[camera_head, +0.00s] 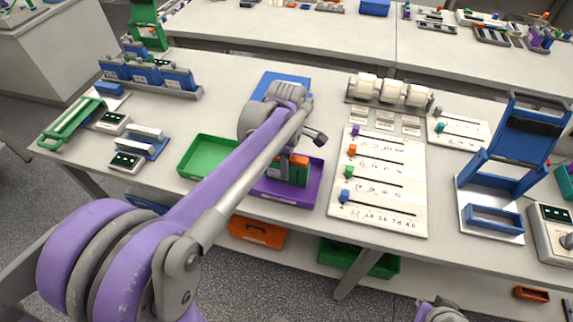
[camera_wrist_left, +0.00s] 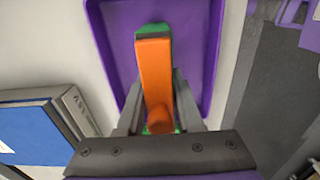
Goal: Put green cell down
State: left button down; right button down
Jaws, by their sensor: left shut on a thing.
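The green cell (camera_wrist_left: 151,28) shows as a green edge under and around a long orange top with a round orange knob. My left gripper (camera_wrist_left: 157,102) is shut on it, with one dark finger on each side. In the head view my left gripper (camera_head: 297,160) is partly hidden by my own arm and holds the cell (camera_head: 299,173) over the purple tray (camera_head: 317,184). The tray's rim (camera_wrist_left: 97,45) surrounds the cell in the wrist view. I cannot tell whether the cell touches the tray floor.
A green tray (camera_head: 196,164) stands left of the purple one. A white board (camera_head: 398,202) with coloured sliders lies to the right. A blue frame stand (camera_head: 532,130) is farther right. A blue panel (camera_head: 268,80) lies behind. The tray shows no other cell.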

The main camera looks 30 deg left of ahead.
pick_arm(q)
jog(key=c, duration=1)
grip_release()
jog(key=shift+f, duration=0.15)
jog(key=o, duration=0.4)
jog(key=shift+o, duration=0.2)
